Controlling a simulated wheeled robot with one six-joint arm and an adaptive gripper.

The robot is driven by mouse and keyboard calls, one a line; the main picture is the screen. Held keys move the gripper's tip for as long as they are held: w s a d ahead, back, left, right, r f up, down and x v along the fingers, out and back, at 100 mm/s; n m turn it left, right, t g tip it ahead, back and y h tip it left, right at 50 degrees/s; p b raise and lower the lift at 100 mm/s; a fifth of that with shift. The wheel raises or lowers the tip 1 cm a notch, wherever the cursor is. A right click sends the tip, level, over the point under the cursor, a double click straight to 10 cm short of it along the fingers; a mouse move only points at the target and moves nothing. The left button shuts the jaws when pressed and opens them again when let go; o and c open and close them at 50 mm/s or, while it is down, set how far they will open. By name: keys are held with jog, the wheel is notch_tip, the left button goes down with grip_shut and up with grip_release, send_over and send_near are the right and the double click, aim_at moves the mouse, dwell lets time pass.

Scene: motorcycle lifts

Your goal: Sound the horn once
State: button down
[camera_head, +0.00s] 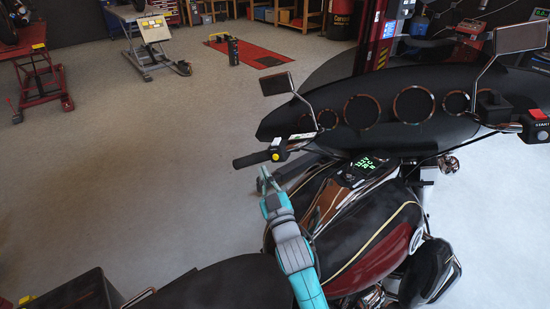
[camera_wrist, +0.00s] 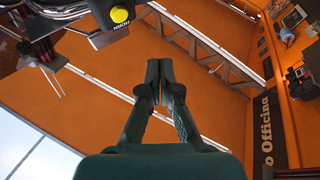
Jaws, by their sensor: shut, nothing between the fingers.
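The horn button (camera_head: 276,156) is a yellow round button on the dark switch housing beside the left handlebar grip (camera_head: 250,160). In the wrist view the yellow horn button (camera_wrist: 119,15) is at the top, left of the fingers, with a "HORN" label beside it. My gripper (camera_wrist: 166,62) is shut and empty, its fingertips together and apart from the button in the picture. In the head view my gripper (camera_head: 265,176) shows small and dark at the end of my teal arm, just below the handlebar control; its tips are hard to make out.
The motorcycle's dark fairing (camera_head: 400,125) with round gauges spans the right. A left mirror (camera_head: 276,83) stands above the grip. The tank (camera_head: 375,225) lies right of my arm. A red start switch (camera_head: 538,115) is on the right handlebar.

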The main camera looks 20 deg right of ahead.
jog(key=shift+w+d+f, duration=0.15)
jog(key=shift+w+d, duration=0.7)
jog(key=shift+w, duration=0.1)
jog(key=shift+w+d+f, duration=0.15)
jog(key=shift+w+d, duration=0.65)
jog(key=shift+w, duration=0.1)
jog(key=shift+w+d, duration=0.1)
jog(key=shift+w+d, duration=0.2)
jog(key=shift+w, duration=0.05)
jog(key=shift+w+d+f, duration=0.15)
jog(key=shift+w+d, duration=0.15)
dwell(1.2)
dwell(0.5)
jog(key=shift+s+a, duration=0.6)
jog(key=shift+s, duration=0.05)
jog(key=shift+s+a+r, duration=0.25)
jog(key=shift+s+a, duration=0.6)
jog(key=shift+s, duration=0.1)
jog(key=shift+s+a+r, duration=0.2)
jog(key=shift+s+a, duration=0.6)
jog(key=shift+s, duration=0.1)
